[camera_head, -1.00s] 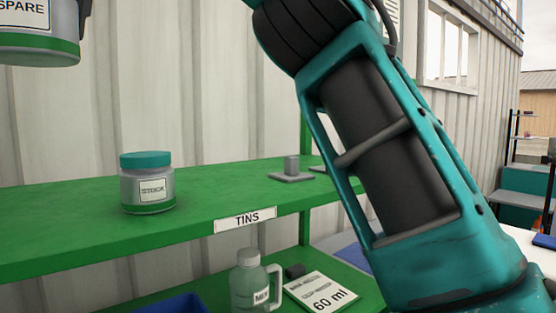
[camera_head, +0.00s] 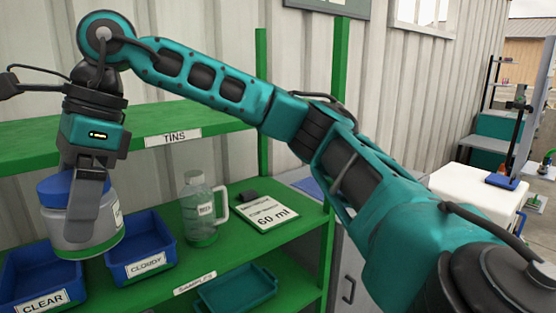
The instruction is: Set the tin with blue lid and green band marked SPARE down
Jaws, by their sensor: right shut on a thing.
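The tin with the blue lid and green band (camera_head: 58,228) is at the lower left, held upright or nearly so in the air. Its label is turned to the right and shows only as a thin edge, so SPARE cannot be read now. My right gripper (camera_head: 86,222) comes down from above and is shut on the tin, with one finger in front of its side. The tin hangs in front of the blue bins and below the level of the green TINS shelf (camera_head: 215,126). My left gripper is not in view.
Blue bins marked CLEAR (camera_head: 45,303) and CLOUDY (camera_head: 147,265) stand on the lower shelf. A bottle with a handle (camera_head: 202,210) and a 60 ml card (camera_head: 266,214) are right of them. A teal tray (camera_head: 237,290) lies below. The TINS shelf's visible right part looks clear.

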